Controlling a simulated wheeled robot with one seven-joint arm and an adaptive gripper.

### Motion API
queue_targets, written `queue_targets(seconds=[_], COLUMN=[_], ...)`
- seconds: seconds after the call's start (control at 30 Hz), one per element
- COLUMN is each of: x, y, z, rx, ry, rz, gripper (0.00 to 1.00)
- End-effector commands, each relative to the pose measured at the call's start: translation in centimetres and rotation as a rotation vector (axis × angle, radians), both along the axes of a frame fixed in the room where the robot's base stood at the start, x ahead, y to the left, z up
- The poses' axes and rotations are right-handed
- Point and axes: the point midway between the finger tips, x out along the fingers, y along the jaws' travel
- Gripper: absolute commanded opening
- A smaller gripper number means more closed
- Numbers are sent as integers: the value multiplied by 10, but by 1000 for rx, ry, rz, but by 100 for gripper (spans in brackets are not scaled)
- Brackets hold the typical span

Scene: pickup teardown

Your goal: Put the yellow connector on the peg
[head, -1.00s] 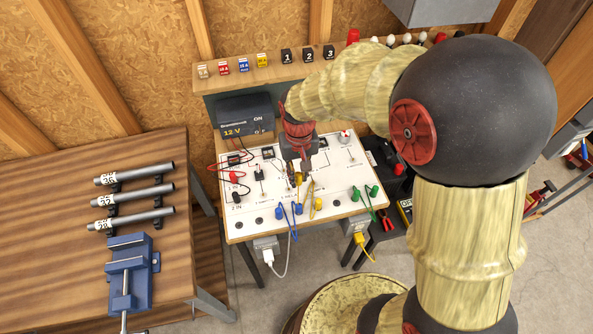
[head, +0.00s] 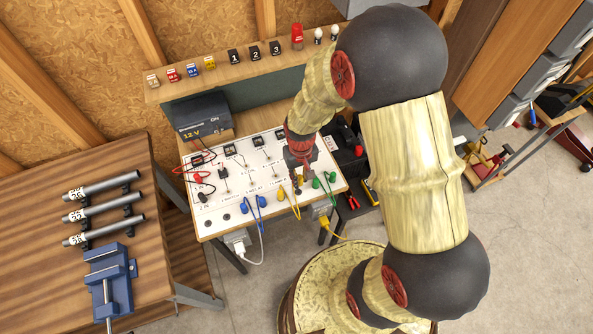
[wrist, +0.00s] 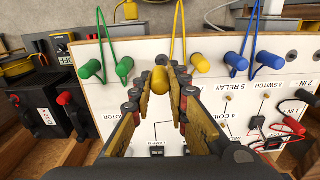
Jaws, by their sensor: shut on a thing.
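My gripper (head: 297,180) is at the front of the white board (head: 213,216), between a seated yellow connector (head: 280,195) and the green connectors. In the wrist view its tan fingers (wrist: 177,85) are closed around a yellow connector (wrist: 160,80), seen nearly end-on. A yellow cable (wrist: 180,22) loops from the fingers to the other yellow connector (wrist: 200,63), which is seated beside them. The held connector lines up roughly with the row of coloured connectors.
Green connectors (wrist: 124,67) stand close on one side of the fingers and blue connectors (wrist: 237,62) on the other, with looped cables. Switches and a red cable (head: 198,163) are further back on the board. A blue vise (head: 108,278) sits on the wooden bench.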

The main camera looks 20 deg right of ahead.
Motion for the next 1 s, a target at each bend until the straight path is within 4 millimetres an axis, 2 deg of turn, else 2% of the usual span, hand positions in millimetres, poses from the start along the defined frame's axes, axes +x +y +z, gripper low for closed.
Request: queue_targets(seconds=[0.27, 0.7, 1.0], x=[3, 3, 3], y=[0, 1, 1], z=[-11, -48, -49], rx=[0, 0, 0], ry=[2, 2, 1], rz=[14, 13, 13], gripper=[0, 0, 0])
